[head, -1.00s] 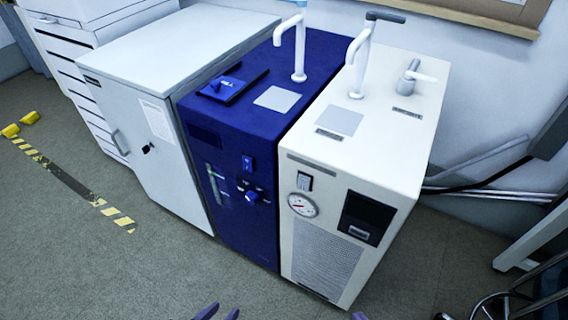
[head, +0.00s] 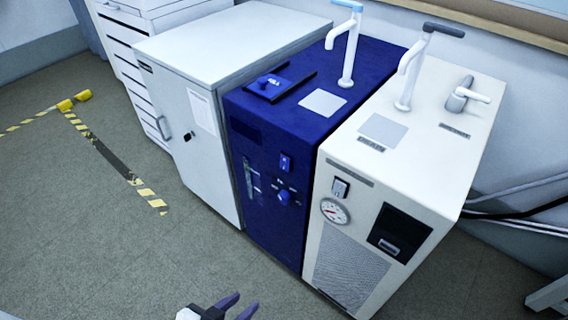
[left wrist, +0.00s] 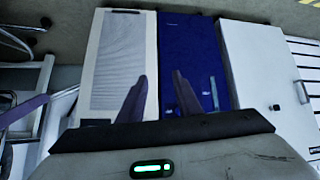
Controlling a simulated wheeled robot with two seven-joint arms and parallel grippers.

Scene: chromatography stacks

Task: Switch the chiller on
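Two floor-standing units stand side by side. The cream unit (head: 355,178) has a round gauge, a front grille, a dark panel and a rocker switch (head: 340,188) above the gauge. The blue unit (head: 262,215) has its own blue switch (head: 286,163) and a knob. I cannot read which is labelled chiller, nor either switch's position. Both fronts show in the left wrist view, cream (left wrist: 120,60) and blue (left wrist: 190,50). My left gripper (head: 247,299) is open and empty, low in front of the blue unit, apart from both. A purple finger-like part, perhaps my right gripper (left wrist: 24,108), shows in the left wrist view.
A grey-white cabinet (head: 185,125) stands left of the blue unit, with white drawers (head: 135,75) beyond. Taps rise from both units' tops. Cables run along the wall at right. The floor in front is clear, with striped tape (head: 118,165) at left.

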